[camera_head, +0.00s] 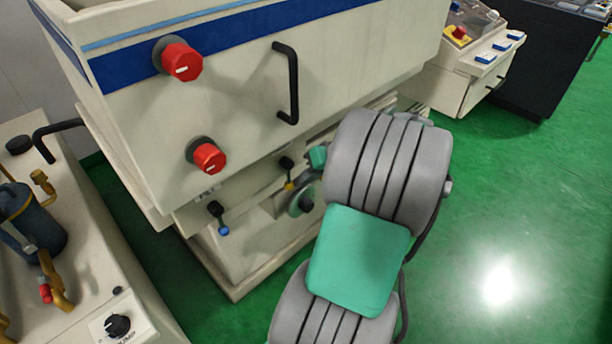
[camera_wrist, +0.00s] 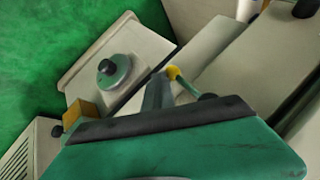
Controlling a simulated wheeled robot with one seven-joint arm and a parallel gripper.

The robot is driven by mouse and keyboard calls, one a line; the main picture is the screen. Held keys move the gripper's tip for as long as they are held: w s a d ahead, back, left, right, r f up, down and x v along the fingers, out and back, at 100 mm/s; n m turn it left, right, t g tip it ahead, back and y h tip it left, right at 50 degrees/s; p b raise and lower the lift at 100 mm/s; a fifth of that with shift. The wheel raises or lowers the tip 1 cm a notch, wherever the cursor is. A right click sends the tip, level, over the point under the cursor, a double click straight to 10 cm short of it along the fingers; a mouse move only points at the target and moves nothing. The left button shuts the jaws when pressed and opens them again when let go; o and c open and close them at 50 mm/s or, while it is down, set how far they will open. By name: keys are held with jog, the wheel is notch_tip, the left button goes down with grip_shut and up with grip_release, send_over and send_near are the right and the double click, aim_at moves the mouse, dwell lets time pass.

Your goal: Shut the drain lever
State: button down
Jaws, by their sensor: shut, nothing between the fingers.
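Two small levers sit low on the front of the cream machine; I cannot read which is the drain lever. One is a yellow-tipped lever (camera_head: 289,185), hanging down from a dark pivot. The other is a blue-tipped lever (camera_head: 223,230), to its left and also pointing down. In the wrist view the yellow ball of the lever (camera_wrist: 173,72) sits close beside the tip of my gripper (camera_wrist: 158,92), with its stem running to a dark pivot. My gripper is shut and empty. I cannot tell whether it touches the lever. My arm mostly hides my gripper in the head view.
A handwheel (camera_head: 300,200) is right of the yellow-tipped lever, partly behind my arm. Above are two red knobs (camera_head: 183,62) (camera_head: 209,157) and a black handle (camera_head: 288,85). A cart with a blue-grey vessel (camera_head: 33,225) stands at left. Green floor is free at right.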

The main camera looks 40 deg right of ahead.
jog(key=shift+a+f, duration=0.1)
jog(key=shift+a, duration=0.2)
